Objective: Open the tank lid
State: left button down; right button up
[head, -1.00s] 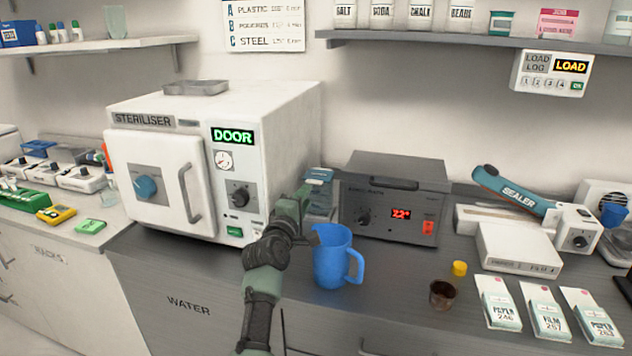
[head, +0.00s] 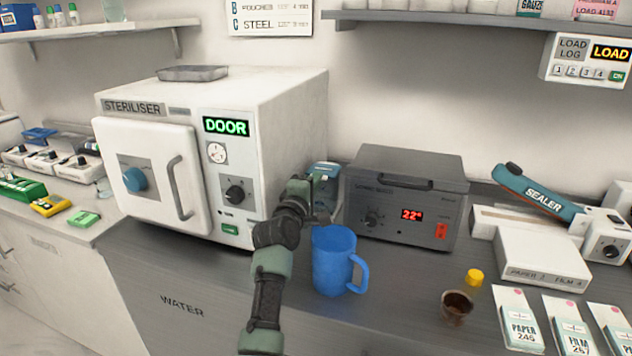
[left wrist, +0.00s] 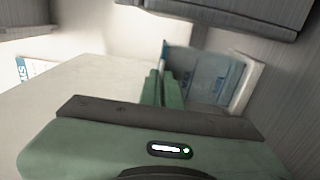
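A grey box-shaped tank (head: 405,205) with a red 22° display stands on the counter. Its dark grey lid (head: 410,165) is down, with a raised handle (head: 405,181) on top. My left gripper (head: 303,190) is left of the tank, in front of the steriliser's right side and apart from the lid. In the left wrist view its green fingers (left wrist: 161,88) are close together with nothing clearly between them. A clear blue-labelled holder (left wrist: 210,80) is just beyond them and partly hidden. My right gripper is out of view.
A blue jug (head: 335,260) stands close to my left arm, before the tank. The white steriliser (head: 235,110) is at left. A brown cup (head: 456,306), yellow cap (head: 474,277), pouch boxes and sealer (head: 540,190) crowd the right. A shelf (head: 450,18) overhangs the back.

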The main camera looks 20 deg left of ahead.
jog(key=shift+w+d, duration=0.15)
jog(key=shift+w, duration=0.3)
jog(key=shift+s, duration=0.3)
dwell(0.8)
